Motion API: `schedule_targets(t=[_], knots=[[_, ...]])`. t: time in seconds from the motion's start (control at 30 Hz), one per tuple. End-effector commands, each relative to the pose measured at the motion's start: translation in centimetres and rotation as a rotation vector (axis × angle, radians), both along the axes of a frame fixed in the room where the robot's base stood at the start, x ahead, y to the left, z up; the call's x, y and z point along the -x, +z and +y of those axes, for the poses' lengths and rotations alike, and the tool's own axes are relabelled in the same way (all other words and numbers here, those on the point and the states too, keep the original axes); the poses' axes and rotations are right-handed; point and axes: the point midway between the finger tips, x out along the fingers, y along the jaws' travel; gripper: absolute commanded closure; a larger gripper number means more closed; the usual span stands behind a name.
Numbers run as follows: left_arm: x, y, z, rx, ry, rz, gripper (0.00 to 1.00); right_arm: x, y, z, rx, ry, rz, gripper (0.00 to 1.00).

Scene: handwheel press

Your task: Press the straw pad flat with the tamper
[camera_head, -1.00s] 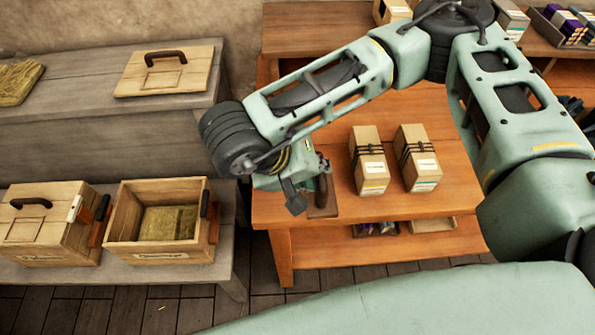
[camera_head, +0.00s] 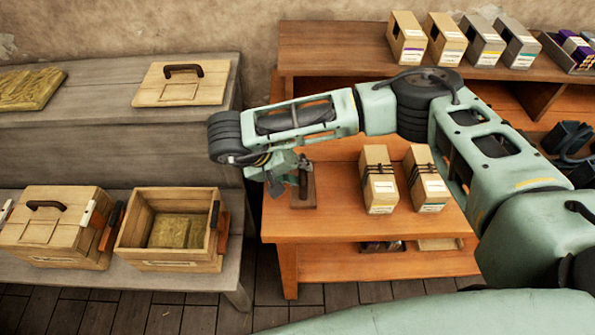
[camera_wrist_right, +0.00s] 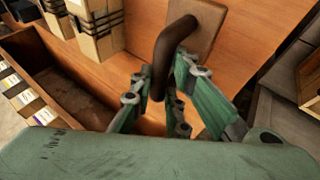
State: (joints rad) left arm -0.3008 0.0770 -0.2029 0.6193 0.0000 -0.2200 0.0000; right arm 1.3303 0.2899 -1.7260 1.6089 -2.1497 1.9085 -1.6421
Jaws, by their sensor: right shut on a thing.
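The tamper (camera_head: 302,194), a wooden block with a dark upright handle, is at the left end of the orange wooden table. My right gripper (camera_head: 297,174) is shut on its handle. The right wrist view shows the curved dark handle (camera_wrist_right: 168,55) between the fingers (camera_wrist_right: 160,88) and the block (camera_wrist_right: 203,28) beyond. I cannot tell whether the block touches the table. The straw pad (camera_head: 174,231) lies in the open wooden crate (camera_head: 167,254) at the lower left, its surface uneven. My left gripper is not in view.
A closed crate (camera_head: 48,232) stands left of the open one on the grey bench. Another straw pad (camera_head: 28,88) and a wooden lid (camera_head: 183,84) lie on the upper ledge. Two tied boxes (camera_head: 379,180) stand right of the tamper. A gap separates bench and orange table (camera_head: 345,228).

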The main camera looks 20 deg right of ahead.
Motion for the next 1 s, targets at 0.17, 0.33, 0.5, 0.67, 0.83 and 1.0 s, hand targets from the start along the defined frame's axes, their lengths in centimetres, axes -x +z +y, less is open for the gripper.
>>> schedule_targets(t=[0.17,0.33,0.5,0.67,0.83,1.0], knots=[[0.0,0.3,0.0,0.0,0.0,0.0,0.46,-0.9,-0.5,0.1,0.002,0.0,-0.002,1.0],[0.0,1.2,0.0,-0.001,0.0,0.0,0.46,-0.7,-2.1,0.1,0.003,0.0,0.003,1.0],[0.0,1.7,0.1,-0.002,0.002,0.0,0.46,-0.9,-4.0,0.1,0.002,-0.001,-0.001,1.0],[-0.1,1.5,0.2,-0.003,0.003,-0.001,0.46,-0.9,-4.1,0.1,0.001,0.0,-0.002,1.0],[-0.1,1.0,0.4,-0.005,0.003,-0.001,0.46,-0.9,-4.5,0.1,0.001,0.0,-0.002,1.0],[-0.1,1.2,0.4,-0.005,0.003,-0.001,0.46,-0.8,-4.4,0.1,0.001,-0.001,-0.001,0.72]])
